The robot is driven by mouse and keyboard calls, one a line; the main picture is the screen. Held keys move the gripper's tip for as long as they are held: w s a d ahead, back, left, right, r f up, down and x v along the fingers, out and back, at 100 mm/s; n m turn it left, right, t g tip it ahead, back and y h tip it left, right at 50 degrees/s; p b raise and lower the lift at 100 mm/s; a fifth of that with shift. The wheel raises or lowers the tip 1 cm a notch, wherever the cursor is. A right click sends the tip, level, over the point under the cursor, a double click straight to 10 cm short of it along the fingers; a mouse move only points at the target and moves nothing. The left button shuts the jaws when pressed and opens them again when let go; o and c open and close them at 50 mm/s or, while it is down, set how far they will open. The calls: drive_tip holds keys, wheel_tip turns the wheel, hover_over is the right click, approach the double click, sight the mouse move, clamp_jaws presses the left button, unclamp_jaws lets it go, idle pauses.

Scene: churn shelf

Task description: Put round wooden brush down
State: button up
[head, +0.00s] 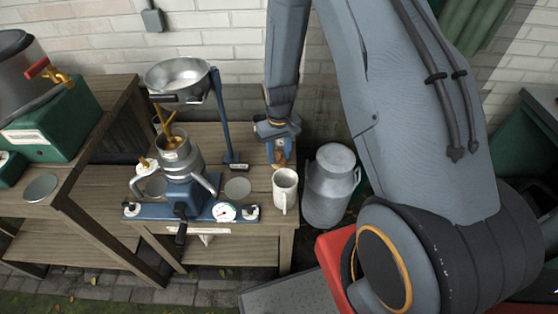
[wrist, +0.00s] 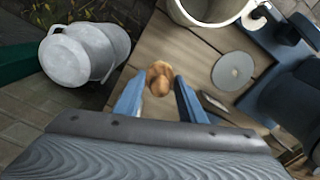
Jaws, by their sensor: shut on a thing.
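The round wooden brush (wrist: 160,78) shows as a tan-brown knob between the blue fingers of my gripper (wrist: 160,98) in the wrist view. In the head view my gripper (head: 278,150) is at the right back of the wooden table, behind the white mug, with a bit of the brown brush (head: 280,158) showing below it. The gripper is shut on the brush. Most of the brush is hidden by the fingers, and I cannot tell whether it touches the wooden tabletop (wrist: 195,62).
A white mug (head: 285,190) stands close in front of my gripper. The blue-based separator (head: 180,190) with a steel bowl (head: 177,75) stands to the left. A flat grey disc (head: 237,188) lies on the table. A metal milk can (head: 330,185) stands right of the table.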

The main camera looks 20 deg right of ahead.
sight(279, 161)
drive_tip(key=shift+f+p, duration=0.35)
drive_tip(key=shift+f, duration=1.45)
drive_tip(key=shift+f, duration=0.1)
drive_tip(key=o, duration=0.9)
wheel_tip(279, 161, up, 12)
drive_tip(key=b, duration=0.2)
drive_tip(key=shift+s+b, duration=0.1)
drive_tip(key=shift+b, duration=0.2)
drive_tip(key=shift+m+t, duration=0.4)
drive_tip(key=shift+m, duration=0.1)
drive_tip(key=s+r, duration=0.4)
drive_tip(key=s, duration=0.1)
drive_tip(key=s+r, duration=0.5)
drive_tip(key=s, duration=0.1)
drive_tip(key=s+r, duration=0.5)
drive_tip(key=s, duration=0.1)
drive_tip(key=shift+s+r, duration=0.1)
